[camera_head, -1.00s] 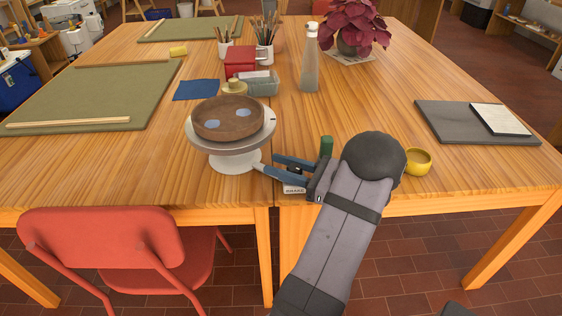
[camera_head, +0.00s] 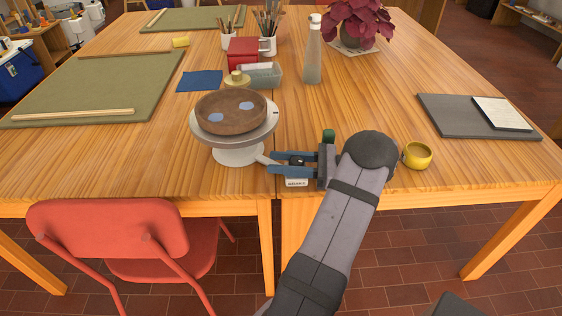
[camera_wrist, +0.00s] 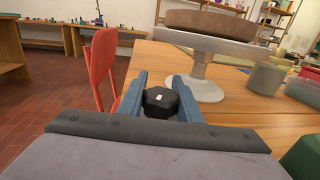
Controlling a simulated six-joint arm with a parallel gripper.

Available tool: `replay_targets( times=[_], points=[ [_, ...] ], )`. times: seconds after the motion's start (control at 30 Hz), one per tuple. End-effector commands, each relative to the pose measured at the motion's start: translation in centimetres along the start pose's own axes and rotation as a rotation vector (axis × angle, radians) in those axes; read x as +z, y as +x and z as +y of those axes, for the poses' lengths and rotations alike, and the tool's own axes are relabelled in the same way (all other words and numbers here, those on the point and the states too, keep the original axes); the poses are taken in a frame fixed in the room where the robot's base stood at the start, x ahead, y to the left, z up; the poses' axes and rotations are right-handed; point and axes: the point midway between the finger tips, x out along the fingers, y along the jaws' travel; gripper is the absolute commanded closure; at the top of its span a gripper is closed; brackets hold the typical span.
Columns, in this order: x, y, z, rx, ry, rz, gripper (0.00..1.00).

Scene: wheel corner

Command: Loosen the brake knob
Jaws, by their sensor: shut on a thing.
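The brake knob (camera_wrist: 160,101) is a black, many-sided knob with a small white mark on top. In the wrist view it sits between the two blue fingers of my gripper (camera_wrist: 159,98). In the head view my gripper (camera_head: 274,163) reaches left at the table's front edge, shut on the knob, which shows only as a dark bit between the fingers. A white label (camera_head: 296,183) with dark lettering is just below the fingers. The banding wheel (camera_head: 238,147) stands left of the fingertips and carries a brown bowl (camera_head: 232,119) with pale blue patches.
A green object (camera_head: 328,136) stands close behind my gripper. A yellow cup (camera_head: 417,156) is to its right. A glass bottle (camera_head: 313,58), a red box (camera_head: 243,54) and a clear tub (camera_head: 262,76) stand farther back. A red chair (camera_head: 110,232) is at the front left.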

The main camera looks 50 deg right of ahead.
Motion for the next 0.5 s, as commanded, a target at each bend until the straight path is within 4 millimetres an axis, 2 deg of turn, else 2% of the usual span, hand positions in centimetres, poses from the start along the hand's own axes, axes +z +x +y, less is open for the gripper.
replay_targets(
  times=[0.03, 0.07, 0.1, 0.13, 0.5],
  points=[
    [-0.12, -0.02, 0.06, 0.000, 0.002, 0.001, 0.91],
    [-0.12, -0.02, 0.06, 0.000, 0.002, 0.001, 0.64],
    [-0.12, -0.02, 0.05, 0.000, 0.002, 0.001, 0.54],
    [-0.11, -0.02, 0.05, 0.000, 0.002, 0.001, 0.50],
    [-0.06, -0.31, 0.00, -0.002, 0.000, 0.000, 0.50]
  ],
)
